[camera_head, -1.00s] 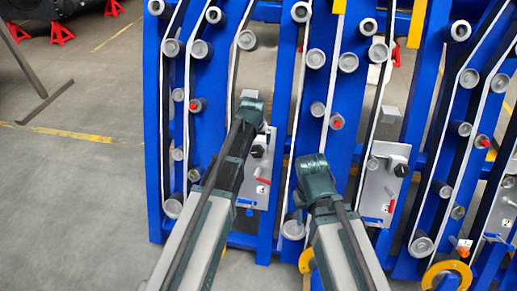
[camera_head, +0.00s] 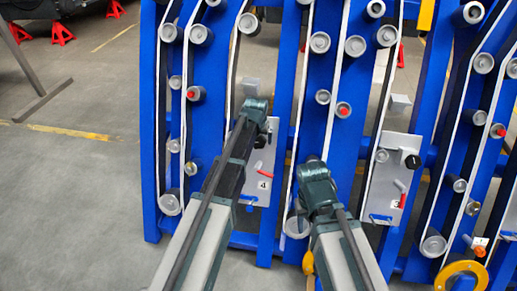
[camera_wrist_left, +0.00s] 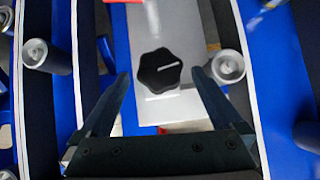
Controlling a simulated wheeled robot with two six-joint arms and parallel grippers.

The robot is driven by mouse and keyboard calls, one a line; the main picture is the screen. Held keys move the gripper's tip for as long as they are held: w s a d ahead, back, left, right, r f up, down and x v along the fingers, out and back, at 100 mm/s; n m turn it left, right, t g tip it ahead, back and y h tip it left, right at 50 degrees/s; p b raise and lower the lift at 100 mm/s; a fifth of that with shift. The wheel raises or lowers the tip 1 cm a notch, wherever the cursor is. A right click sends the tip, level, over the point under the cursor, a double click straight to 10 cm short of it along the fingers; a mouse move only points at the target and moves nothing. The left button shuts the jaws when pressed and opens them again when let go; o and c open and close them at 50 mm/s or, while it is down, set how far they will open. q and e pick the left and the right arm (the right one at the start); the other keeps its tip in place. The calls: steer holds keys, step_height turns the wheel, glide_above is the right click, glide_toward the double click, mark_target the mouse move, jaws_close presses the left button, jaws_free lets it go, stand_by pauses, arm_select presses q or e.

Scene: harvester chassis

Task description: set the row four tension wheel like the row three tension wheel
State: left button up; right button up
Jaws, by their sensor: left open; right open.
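The row four tension wheel is a black lobed knob (camera_wrist_left: 160,70) on a grey plate (camera_head: 263,190) marked 4. In the left wrist view its white mark points right and slightly up. My left gripper (camera_wrist_left: 161,74) is open, with one finger on each side of the knob and a gap at both sides; contact does not show. In the head view this gripper (camera_head: 256,108) mostly hides the knob. The row three tension wheel (camera_head: 412,161) is a black knob on a grey plate (camera_head: 380,190); its mark is too small to read. My right gripper (camera_head: 314,172) is open and empty between the plates.
Blue uprights (camera_head: 150,110) with grey rollers and pale belts surround both plates. A red lever (camera_head: 265,173) sits low on the row four plate, another (camera_head: 403,201) on the row three plate. Bare floor (camera_head: 70,200) lies to the left.

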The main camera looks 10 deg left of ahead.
mark_target(259, 140)
arm_select(q)
steer(key=b+x, duration=0.2)
steer(key=x, duration=0.1)
steer(key=shift+f, duration=0.1)
arm_select(e)
step_height(259, 140, down, 3)
steer(key=shift+r, duration=0.1)
arm_select(q)
steer(key=shift+c, duration=0.3)
steer(key=c, duration=1.3)
steer(key=shift+o, duration=0.2)
